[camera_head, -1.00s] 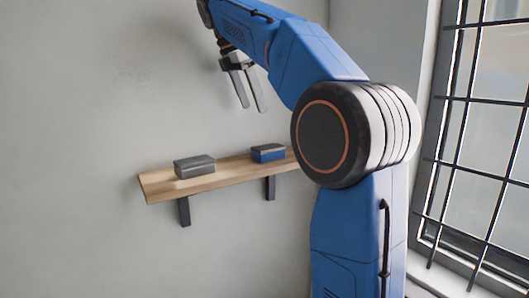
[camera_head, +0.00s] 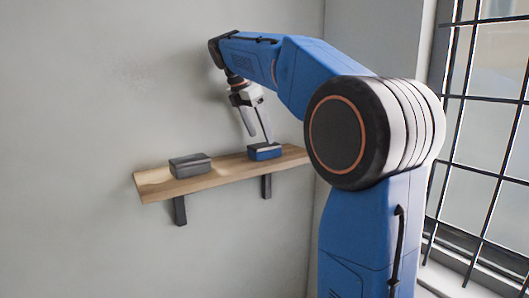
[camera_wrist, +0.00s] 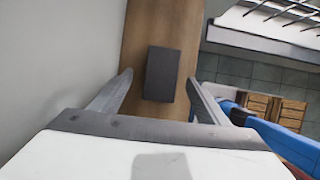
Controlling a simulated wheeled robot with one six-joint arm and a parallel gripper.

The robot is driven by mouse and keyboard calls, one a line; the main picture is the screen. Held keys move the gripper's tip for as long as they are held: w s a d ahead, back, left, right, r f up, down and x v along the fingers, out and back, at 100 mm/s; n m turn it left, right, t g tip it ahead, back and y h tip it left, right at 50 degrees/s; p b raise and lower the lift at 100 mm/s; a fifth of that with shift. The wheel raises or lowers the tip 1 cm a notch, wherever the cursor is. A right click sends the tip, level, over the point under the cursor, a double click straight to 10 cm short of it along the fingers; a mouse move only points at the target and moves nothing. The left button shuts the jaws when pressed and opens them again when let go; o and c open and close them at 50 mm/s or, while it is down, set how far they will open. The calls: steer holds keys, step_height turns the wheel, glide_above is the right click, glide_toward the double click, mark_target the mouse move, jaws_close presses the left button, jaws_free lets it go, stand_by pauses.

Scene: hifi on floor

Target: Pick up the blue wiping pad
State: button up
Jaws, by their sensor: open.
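The blue wiping pad (camera_head: 264,152) is a small block with a blue lower part and a dark top. It lies on the wooden wall shelf (camera_head: 228,173), toward its right end. In the wrist view its dark top (camera_wrist: 162,74) shows ahead of and between the fingers. My gripper (camera_head: 258,138) is open and points down, just above the pad in the head view. In the wrist view my gripper (camera_wrist: 160,85) has one finger on each side of the pad, with gaps. I cannot tell whether the fingertips are down to the pad's height.
A grey block (camera_head: 190,166) lies on the shelf to the left of the pad. The wall (camera_wrist: 60,60) runs close along the shelf's back. A barred window (camera_head: 485,130) is at the right. A wooden crate-like object (camera_wrist: 275,108) stands on the tiled floor below.

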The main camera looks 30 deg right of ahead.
mark_target(264, 144)
steer(key=shift+x, duration=2.7)
steer(key=shift+s+f, duration=0.2)
steer(key=c, duration=1.2)
step_height(264, 144, up, 9)
steer(key=shift+r, duration=0.6)
steer(key=shift+s, duration=0.1)
